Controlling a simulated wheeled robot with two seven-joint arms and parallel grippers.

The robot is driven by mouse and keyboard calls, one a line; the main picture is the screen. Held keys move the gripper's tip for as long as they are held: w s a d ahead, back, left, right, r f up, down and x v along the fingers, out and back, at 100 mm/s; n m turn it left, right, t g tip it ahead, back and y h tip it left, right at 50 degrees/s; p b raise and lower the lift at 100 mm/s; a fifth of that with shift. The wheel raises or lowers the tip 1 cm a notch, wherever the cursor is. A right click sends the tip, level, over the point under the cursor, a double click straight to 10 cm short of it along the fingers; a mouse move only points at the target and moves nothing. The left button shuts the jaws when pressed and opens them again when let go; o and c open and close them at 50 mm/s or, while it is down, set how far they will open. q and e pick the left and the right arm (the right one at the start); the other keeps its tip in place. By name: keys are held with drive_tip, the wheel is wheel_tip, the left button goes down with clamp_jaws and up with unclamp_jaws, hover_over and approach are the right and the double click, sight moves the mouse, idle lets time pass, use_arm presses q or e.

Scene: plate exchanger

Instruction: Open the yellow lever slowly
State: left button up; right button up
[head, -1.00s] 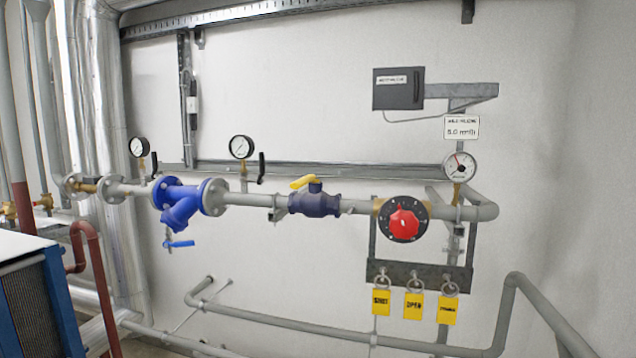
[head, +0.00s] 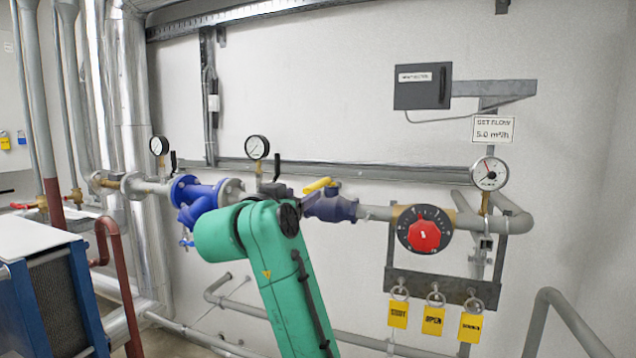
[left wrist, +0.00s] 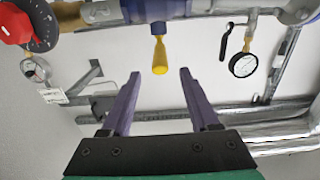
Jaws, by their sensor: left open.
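The yellow lever (head: 318,185) sits on top of a dark blue valve (head: 337,208) in the grey pipe and points left along it in the head view. I cannot tell whether the lever is within the fingers' reach. In the head view my green left arm hides the pipe left of the valve. My right gripper is not in view.
A red knob (head: 425,235) on a black dial is right of the valve. A pressure gauge (head: 257,147) and a blue strainer (head: 193,200) are to the left. Yellow tags (head: 433,320) hang from a bracket at lower right. The wall above the valve is mostly bare.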

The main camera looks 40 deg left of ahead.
sight(317, 182)
use_arm(q)
drive_tip(key=p+x, duration=0.2)
drive_tip(key=x, duration=0.3)
drive_tip(key=p+x, duration=0.2)
drive_tip(key=x, duration=0.2)
drive_tip(key=shift+w+a+r, duration=0.2)
drive_tip(key=shift+w, duration=0.15)
drive_tip(key=shift+w+a+f, duration=0.1)
drive_tip(key=shift+w+f, duration=0.1)
drive_tip(key=shift+w, duration=0.1)
drive_tip(key=shift+s, duration=0.1)
clamp_jaws()
drive_tip(key=shift+r, duration=0.1)
